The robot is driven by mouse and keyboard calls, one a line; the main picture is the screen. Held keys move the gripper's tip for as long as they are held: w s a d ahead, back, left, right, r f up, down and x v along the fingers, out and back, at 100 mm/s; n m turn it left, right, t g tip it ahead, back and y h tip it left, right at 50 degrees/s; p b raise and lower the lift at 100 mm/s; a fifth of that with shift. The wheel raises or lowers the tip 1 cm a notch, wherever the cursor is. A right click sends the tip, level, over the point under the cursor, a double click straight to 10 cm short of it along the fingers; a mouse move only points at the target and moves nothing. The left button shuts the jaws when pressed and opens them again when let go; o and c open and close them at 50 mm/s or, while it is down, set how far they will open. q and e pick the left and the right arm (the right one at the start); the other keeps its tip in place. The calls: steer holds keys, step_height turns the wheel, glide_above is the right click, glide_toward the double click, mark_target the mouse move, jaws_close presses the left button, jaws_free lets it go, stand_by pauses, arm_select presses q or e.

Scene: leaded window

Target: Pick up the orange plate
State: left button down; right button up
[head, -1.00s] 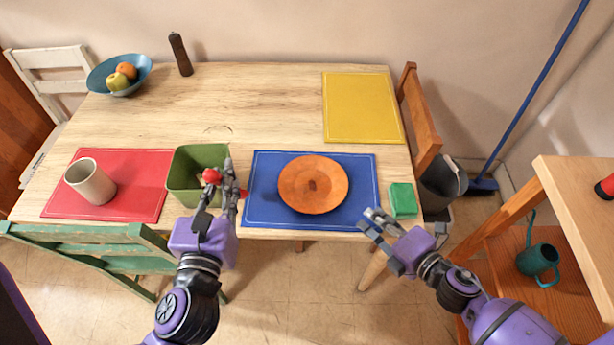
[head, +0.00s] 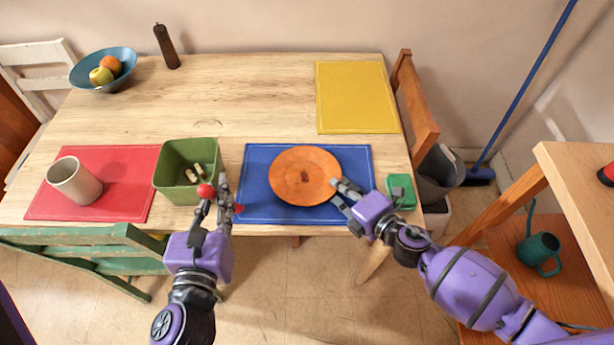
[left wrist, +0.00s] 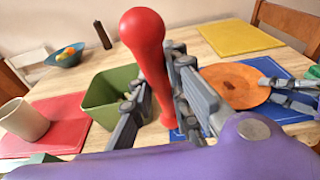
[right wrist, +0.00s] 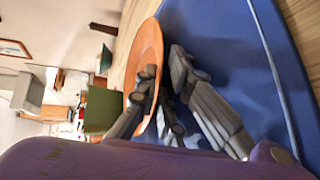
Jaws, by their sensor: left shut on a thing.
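The orange plate (head: 305,176) lies on the blue mat (head: 257,205) at the table's front. It also shows in the right wrist view (right wrist: 150,50). My right gripper (head: 341,191) is at the plate's right front rim. In the right wrist view its fingers (right wrist: 163,78) are apart, with the rim between them; contact is unclear. My left gripper (head: 216,193) is shut on a red pin-shaped thing (left wrist: 147,50), left of the plate, near the green bin's front right corner. The plate also shows in the left wrist view (left wrist: 238,88).
The green bin (head: 168,183) holds small light pieces. A green block (head: 400,190) lies right of the blue mat, close to my right gripper. A beige cup (head: 75,181) stands on the red mat (head: 125,205). The table's middle is clear.

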arm_select(q)
steer(key=shift+r, duration=0.1)
arm_select(e)
jaws_close()
